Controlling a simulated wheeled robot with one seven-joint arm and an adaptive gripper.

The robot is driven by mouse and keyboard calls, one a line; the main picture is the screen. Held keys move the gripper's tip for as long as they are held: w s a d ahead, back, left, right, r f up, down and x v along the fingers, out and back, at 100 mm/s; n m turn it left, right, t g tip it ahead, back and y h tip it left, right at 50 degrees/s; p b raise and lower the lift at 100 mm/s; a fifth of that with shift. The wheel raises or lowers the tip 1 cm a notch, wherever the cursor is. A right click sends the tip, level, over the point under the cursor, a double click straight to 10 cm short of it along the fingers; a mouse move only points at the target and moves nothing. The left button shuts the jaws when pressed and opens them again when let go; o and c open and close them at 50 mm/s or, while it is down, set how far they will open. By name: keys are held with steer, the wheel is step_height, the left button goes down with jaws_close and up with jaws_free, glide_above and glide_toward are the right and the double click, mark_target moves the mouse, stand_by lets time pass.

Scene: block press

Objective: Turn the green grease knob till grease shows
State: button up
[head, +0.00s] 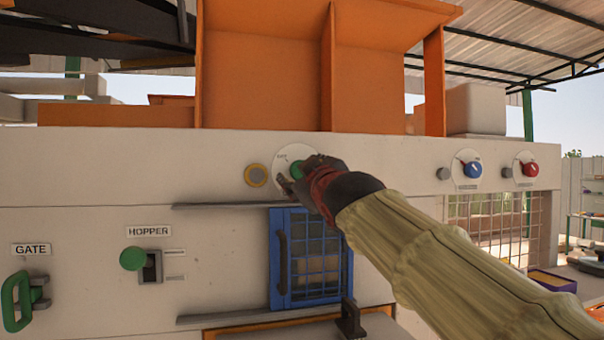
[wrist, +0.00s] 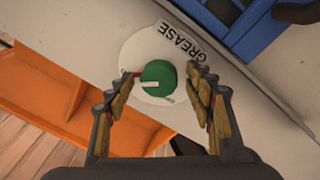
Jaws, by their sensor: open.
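The green grease knob (wrist: 158,77) sits on a round white dial plate beside a label reading GREASE (wrist: 184,42) in the wrist view. In the head view the knob (head: 297,169) is partly covered by my gripper (head: 300,178). My gripper (wrist: 158,88) is open, with one finger on each side of the knob. A pale pointer mark lies across the knob, and a small red mark is at the plate's left edge. I cannot tell whether the fingertips touch the knob. A round, yellow-rimmed port (head: 257,175) is left of the dial in the head view; its centre looks grey-brown.
A blue barred door (head: 282,262) with a dark handle is below the dial. Blue (head: 473,169) and red (head: 530,168) knobs are on the panel to the right. A green hopper lever (head: 133,258) and green gate handle (head: 17,300) project at left. An orange hopper (head: 265,75) stands above.

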steer(key=v, duration=1.2)
stand_by(0.4)
steer(key=shift+f, duration=0.1)
step_height(320, 180, down, 15)
steer(key=d+m+g+h, duration=0.2)
steer(key=m+g, duration=0.1)
steer(key=g, duration=0.1)
steer(key=s+d+f+m+g+h+b, duration=0.1)
steer(key=s+d+f+m+g+b, duration=0.1)
steer(key=s+d+f, duration=0.3)
steer(key=s+d+f+m+g+h+b, duration=0.1)
steer(key=s+d+f+m+g+b, duration=0.2)
steer(key=s+f, duration=1)
steer(key=s+d+f+m+g+h+b, duration=0.1)
steer(key=s+d+f+g+b, duration=0.3)
steer(key=f, duration=2.6)
steer(key=shift+s+d+m+b, duration=0.7)
steer(key=shift+s+d+b, duration=0.45)
steer(key=shift+s, duration=1.25)
steer(key=shift+d, duration=0.15)
